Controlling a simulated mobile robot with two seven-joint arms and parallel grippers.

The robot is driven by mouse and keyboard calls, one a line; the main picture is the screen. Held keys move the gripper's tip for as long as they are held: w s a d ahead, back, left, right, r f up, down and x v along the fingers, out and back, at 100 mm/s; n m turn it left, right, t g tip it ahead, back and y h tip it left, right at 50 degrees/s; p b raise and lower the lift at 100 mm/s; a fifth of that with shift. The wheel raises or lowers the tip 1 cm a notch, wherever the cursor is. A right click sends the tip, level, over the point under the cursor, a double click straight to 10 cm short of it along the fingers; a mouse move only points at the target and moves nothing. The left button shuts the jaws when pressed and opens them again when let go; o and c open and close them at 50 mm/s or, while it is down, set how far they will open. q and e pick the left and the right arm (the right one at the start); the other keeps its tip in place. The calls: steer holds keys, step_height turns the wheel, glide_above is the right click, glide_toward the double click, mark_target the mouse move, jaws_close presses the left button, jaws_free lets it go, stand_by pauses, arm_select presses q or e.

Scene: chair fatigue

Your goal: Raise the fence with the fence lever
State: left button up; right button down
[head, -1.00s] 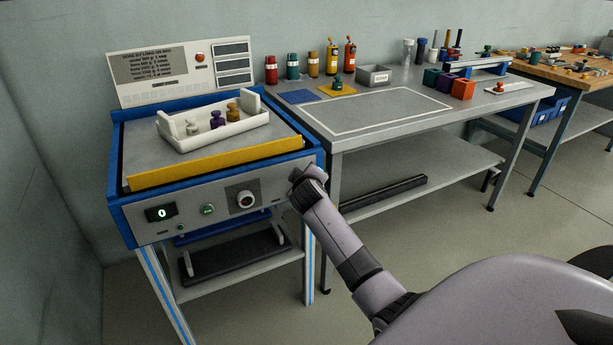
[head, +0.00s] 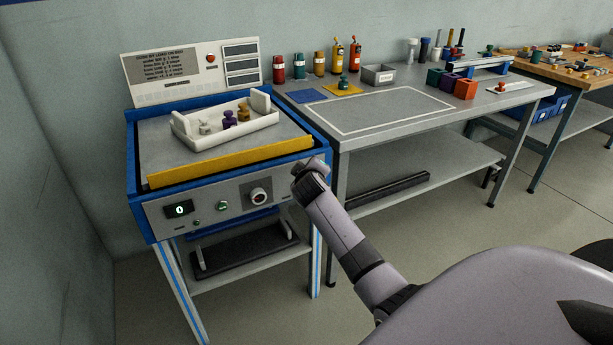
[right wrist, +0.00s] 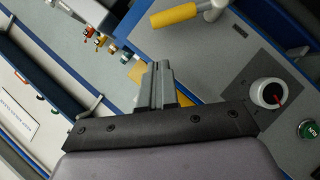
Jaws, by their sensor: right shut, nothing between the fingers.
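The yellow fence (head: 230,160) is a long bar along the front edge of the blue-framed machine's top and lies low there. A yellow cylindrical grip on a grey stub, which looks like the fence lever (right wrist: 174,15), shows at the top of the right wrist view. In the head view I cannot make it out; my right arm may hide it. My right gripper (right wrist: 160,85) is shut and empty, its fingers pointing toward the lever with a gap between. In the head view the right gripper (head: 308,170) is by the right end of the front panel. My left gripper is not in view.
The front panel carries a dial (head: 258,197), also in the right wrist view (right wrist: 268,93), and a green button (right wrist: 308,130). A white tray (head: 255,133) with small weights sits on the machine top. A grey table (head: 390,128) adjoins on the right.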

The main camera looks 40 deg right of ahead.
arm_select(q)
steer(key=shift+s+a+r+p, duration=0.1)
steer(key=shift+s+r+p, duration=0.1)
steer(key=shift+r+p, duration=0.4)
arm_select(e)
steer(key=v, duration=0.9)
steer(key=shift+s+r, duration=0.2)
steer(key=shift+s, duration=0.1)
arm_select(q)
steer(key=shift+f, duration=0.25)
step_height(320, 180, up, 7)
steer(key=p, duration=0.8)
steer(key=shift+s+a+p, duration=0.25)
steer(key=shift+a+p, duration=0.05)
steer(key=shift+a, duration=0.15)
arm_select(e)
steer(key=s+a+f+y, duration=0.5)
steer(key=s+a, duration=0.6)
steer(key=s, duration=0.1)
steer(key=s+a+f+y, duration=0.6)
steer(key=s+a, duration=0.5)
steer(key=s, duration=0.1)
steer(key=shift+a+f, duration=0.25)
steer(key=shift+f, duration=0.05)
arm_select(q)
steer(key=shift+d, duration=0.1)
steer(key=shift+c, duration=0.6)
